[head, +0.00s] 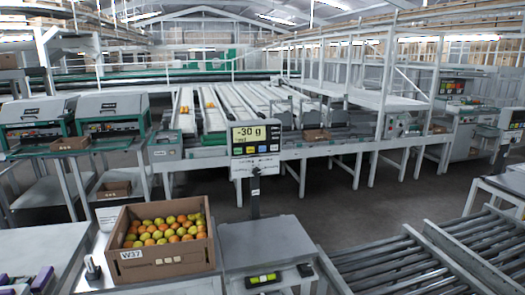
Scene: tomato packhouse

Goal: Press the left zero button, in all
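The scale's indicator (256,137) stands on a post at the middle of the head view. Its yellow-green display (249,133) reads "-30 g". Small keys sit in a row below the display and in a column at its right side. The key labels are too small to read, so I cannot tell which is the left zero button. The grey weighing plate (262,243) in front of the post is empty. Neither of my grippers is in view.
A cardboard box (166,262) marked W37, full of tomatoes, stands left of the plate. A small yellow-green panel (263,279) is on the scale's front. Roller conveyors (405,262) lie at the right. Purple-and-white items (42,280) lie at the bottom left.

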